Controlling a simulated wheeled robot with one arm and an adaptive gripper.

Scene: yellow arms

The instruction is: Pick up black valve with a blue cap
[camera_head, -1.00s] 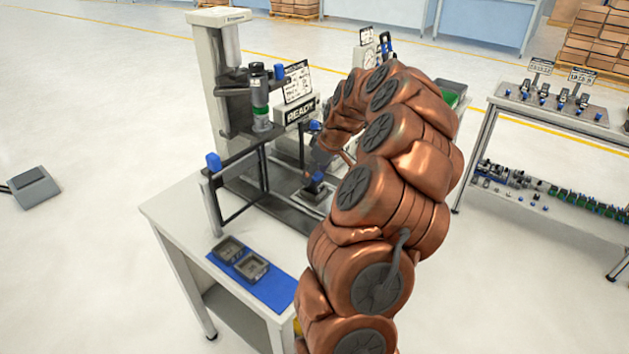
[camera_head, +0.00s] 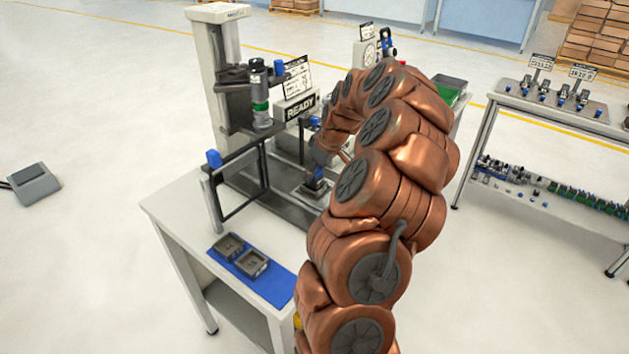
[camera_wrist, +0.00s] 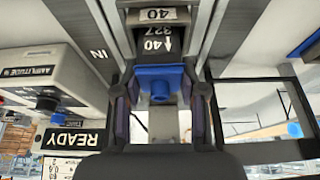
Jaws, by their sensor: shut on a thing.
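The black valve (camera_wrist: 158,45) with its blue cap (camera_wrist: 158,80) is in the middle of the wrist view. White marks with "40" and an arrow show on its black body. My gripper (camera_wrist: 160,98) has a finger on each side of the blue cap and is shut on the valve. In the head view the blue cap (camera_head: 317,174) shows low at the press fixture, just left of my copper-coloured arm. The valve still stands at the fixture base (camera_head: 312,189). My arm hides much of the gripper in the head view.
The press column (camera_head: 222,70) and a dark guard frame (camera_head: 238,180) with blue knobs stand close to the left. A "READY" display (camera_head: 300,106) is behind. A blue mat (camera_head: 280,289) with two small grey trays lies at the table front. A rack table (camera_head: 550,100) stands at right.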

